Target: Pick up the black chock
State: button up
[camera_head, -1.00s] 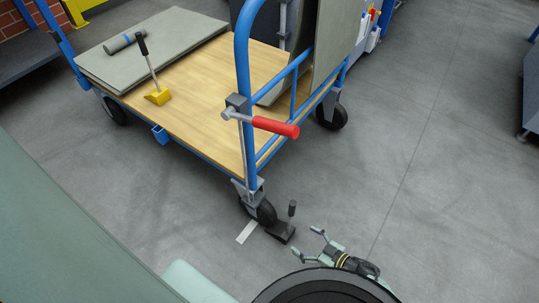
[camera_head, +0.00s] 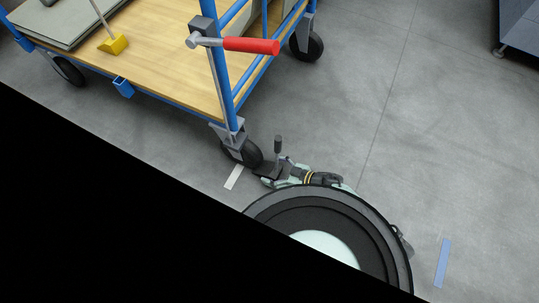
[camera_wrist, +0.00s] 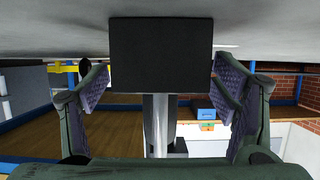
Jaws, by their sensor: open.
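The black chock (camera_head: 267,170) sits on the floor beside the trolley's front caster wheel (camera_head: 243,152), with its handle upright and a dark grip on top. My gripper (camera_head: 275,181) is low over the floor at the chock and partly covers it. In the wrist view, which looks upside down, the chock's black block (camera_wrist: 160,55) shows against the floor. Its pale stem (camera_wrist: 160,125) runs between the two spread fingers of my gripper (camera_wrist: 160,86). A gap shows on both sides of the stem. The fingers do not hold it.
The blue-framed trolley with a wooden deck (camera_head: 175,70) stands directly behind the chock. A red handle (camera_head: 250,45) sticks out from its post. A yellow chock (camera_head: 113,45) lies on the deck. A white strip (camera_head: 234,177) marks the floor.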

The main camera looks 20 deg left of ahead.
jog(key=shift+x, duration=0.8)
jog(key=shift+c, duration=0.2)
jog(key=c, duration=1.7)
jog(key=shift+c, duration=0.2)
